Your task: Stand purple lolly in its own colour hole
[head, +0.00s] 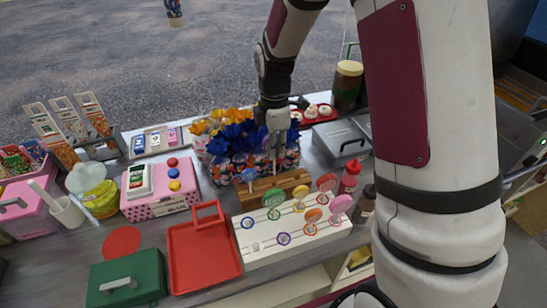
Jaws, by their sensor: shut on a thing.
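My gripper (276,150) points down over the wooden rack (280,188), in front of the flower-patterned box. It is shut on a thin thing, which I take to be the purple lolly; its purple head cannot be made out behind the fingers. The white board (262,262) stands in front of the rack and has coloured rings around its holes. The purple ring (283,239) is at the front, with no lolly in it. The blue ring (247,222) at the left is also empty. A blue lolly (249,174) stands at the rack's left end.
Green (272,197), yellow (300,191), orange (323,199) and pink (341,203) lollies stand upright on the board, close together. A red sauce bottle (350,176) stands at its right. A red tray (203,255) lies at its left.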

